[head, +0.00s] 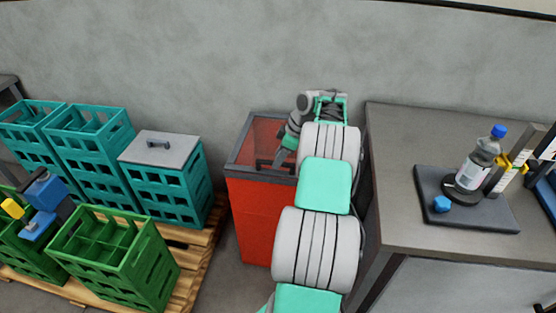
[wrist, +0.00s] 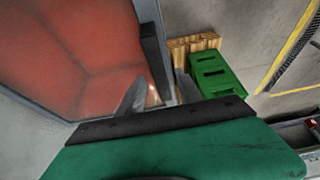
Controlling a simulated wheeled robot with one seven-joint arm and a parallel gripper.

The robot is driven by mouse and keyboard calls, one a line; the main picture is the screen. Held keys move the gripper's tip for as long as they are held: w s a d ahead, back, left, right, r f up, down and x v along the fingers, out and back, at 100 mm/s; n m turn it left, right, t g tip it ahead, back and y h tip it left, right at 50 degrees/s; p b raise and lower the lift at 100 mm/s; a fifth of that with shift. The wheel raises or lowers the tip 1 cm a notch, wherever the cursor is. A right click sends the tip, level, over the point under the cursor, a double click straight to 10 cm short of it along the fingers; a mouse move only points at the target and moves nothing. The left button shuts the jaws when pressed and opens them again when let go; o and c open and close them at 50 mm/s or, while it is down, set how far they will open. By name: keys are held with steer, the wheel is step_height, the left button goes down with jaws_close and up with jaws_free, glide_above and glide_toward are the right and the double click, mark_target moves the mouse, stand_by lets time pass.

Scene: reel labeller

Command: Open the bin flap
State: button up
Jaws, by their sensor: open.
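The red bin (head: 250,222) stands on the floor against the wall, with a grey rim around its top. Its reddish, see-through-looking flap (head: 262,138) lies level with the rim and looks shut. The flap also fills the upper left of the wrist view (wrist: 75,50). A dark bar handle (head: 262,164) runs along the flap's near edge. In the wrist view the handle (wrist: 154,58) reaches down between the fingertips of my gripper (wrist: 162,90). My gripper is open, one finger on each side of the handle; contact is unclear.
Teal crates (head: 88,150) and green crates (head: 118,255) stand on a wooden pallet (head: 205,240) left of the bin. A grey table (head: 405,135) with a bottle (head: 478,163) on a dark pad stands close on the right. A wall is right behind the bin.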

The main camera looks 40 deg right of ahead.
steer(key=shift+w+a+f, duration=0.1)
steer(key=shift+f, duration=0.2)
steer(key=shift+c, duration=0.3)
jaws_close()
stand_by(0.9)
